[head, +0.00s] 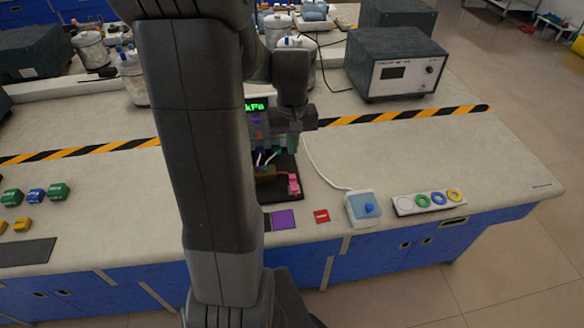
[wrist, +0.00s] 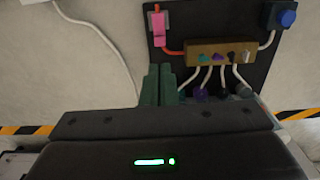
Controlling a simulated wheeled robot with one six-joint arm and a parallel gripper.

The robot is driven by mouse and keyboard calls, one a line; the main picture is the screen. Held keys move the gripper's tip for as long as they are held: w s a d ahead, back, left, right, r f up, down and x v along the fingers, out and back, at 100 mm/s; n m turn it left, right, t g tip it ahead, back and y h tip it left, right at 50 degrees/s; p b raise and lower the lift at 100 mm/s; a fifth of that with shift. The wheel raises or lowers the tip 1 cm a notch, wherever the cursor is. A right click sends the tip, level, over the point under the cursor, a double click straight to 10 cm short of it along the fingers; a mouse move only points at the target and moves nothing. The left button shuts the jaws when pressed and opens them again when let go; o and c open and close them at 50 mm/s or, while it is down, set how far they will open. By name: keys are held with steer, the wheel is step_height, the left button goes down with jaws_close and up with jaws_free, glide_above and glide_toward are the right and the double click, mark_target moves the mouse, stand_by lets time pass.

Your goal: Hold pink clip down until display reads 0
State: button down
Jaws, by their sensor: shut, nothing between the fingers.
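The pink clip (head: 294,184) sits at the front right of a dark board (head: 283,192). It also shows at the top of the wrist view (wrist: 158,28), on a red tube. My gripper (head: 293,150) is shut and empty, above the board and behind the clip. Its green fingertips (wrist: 161,68) are close together in the wrist view, apart from the clip. The display (head: 257,105) shows green "kPa" letters; my arm hides the rest, so its number cannot be read.
On the board is a brown block (wrist: 220,52) with several coloured tubes and a blue knob (wrist: 287,18). A blue-buttoned box (head: 363,207), red block (head: 321,216) and ring tray (head: 429,201) lie to the right. A grey instrument (head: 397,65) stands behind.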

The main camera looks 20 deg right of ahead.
mark_target(292, 177)
step_height(292, 177, down, 9)
steer(key=shift+f, duration=0.1)
stand_by(0.3)
steer(key=shift+w+f+g+p, duration=0.25)
steer(key=shift+f+g+p, duration=0.15)
steer(key=shift+g, duration=0.1)
steer(key=shift+s+r, duration=0.1)
steer(key=shift+s, duration=0.15)
stand_by(1.5)
